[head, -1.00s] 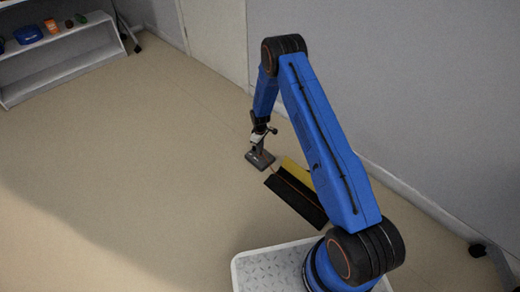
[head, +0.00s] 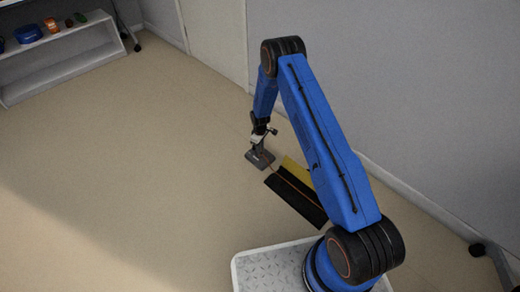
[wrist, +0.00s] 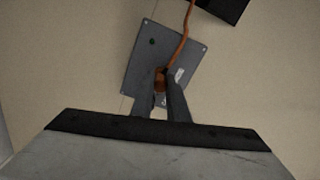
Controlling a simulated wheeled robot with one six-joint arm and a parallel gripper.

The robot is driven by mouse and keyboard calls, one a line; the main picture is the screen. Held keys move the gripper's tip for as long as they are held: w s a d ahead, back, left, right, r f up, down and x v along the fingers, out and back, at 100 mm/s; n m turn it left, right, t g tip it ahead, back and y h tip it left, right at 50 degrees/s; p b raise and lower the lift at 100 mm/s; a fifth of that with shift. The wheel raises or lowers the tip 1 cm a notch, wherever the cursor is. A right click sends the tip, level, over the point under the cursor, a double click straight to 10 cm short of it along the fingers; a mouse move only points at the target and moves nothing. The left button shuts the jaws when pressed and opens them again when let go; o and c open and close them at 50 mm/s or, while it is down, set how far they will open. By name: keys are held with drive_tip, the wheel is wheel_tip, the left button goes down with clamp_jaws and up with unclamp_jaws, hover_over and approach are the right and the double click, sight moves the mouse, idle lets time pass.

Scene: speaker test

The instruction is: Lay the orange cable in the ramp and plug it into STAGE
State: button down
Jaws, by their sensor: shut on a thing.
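My gripper (wrist: 160,98) is shut on the orange plug (wrist: 160,76) at the end of the orange cable. It points down at a grey plate-like box (wrist: 143,55) on the floor, also seen in the head view (head: 252,161). A small pale label is on the plate; I cannot read it as STAGE. The plug is over the plate, but I cannot tell if it is seated. The cable (wrist: 184,35) runs from the plug across the plate to the ramp. The black ramp (head: 287,199) has a yellow lid (head: 297,172) standing open, and an orange line lies along its channel.
A white shelf (head: 62,67) with several small items stands at the far left. A wall (head: 380,90) and a pale door (head: 215,35) are behind the arm. A dark-footed stand is at the right edge. The floor (head: 130,160) left of the box is clear.

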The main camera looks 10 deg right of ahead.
drive_tip(key=shift+f, duration=0.3)
drive_tip(key=c, duration=1.6)
unclamp_jaws()
drive_tip(key=shift+c, duration=0.2)
drive_tip(key=shift+r, duration=0.15)
drive_tip(key=shift+r, duration=3.6)
